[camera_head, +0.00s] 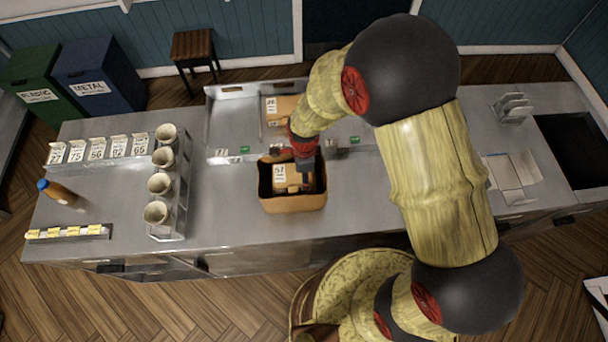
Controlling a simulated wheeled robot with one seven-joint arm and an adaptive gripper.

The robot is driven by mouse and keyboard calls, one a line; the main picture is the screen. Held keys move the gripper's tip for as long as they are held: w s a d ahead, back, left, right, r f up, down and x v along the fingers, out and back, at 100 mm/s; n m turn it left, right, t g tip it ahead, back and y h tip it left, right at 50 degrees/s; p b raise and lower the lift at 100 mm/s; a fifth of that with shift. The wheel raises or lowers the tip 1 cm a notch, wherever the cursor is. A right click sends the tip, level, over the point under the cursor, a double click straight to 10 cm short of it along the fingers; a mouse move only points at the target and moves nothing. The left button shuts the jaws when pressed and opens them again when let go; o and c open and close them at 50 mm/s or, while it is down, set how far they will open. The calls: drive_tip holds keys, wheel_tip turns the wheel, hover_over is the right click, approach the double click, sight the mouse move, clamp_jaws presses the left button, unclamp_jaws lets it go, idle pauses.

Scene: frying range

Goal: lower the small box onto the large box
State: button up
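A small brown cardboard box (291,184) with a white label shows within the rim of an open-topped brown carton (292,203) near the middle of the counter. Another brown cardboard box (284,104) with a white label lies on the steel surface behind it. Which one the task calls the large box is unclear. My gripper (307,182) points down over the right part of the carton, at the small box's right side. Its fingers are dark and small here, so I cannot tell whether they grip the box. The carton's floor is hidden.
A rack of beige cups (159,185) and a row of number cards (98,150) stand left on the steel counter (225,215). A bottle (58,192) lies farther left. A wire rack (513,107) and a dark basin (575,147) are right. Counter left of the carton is clear.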

drive_tip(key=o, duration=1.4)
drive_tip(key=shift+c, duration=0.2)
drive_tip(key=shift+r, duration=0.1)
wheel_tip(320, 180, up, 16)
drive_tip(key=p, duration=0.9)
drive_tip(key=shift+p, duration=0.4)
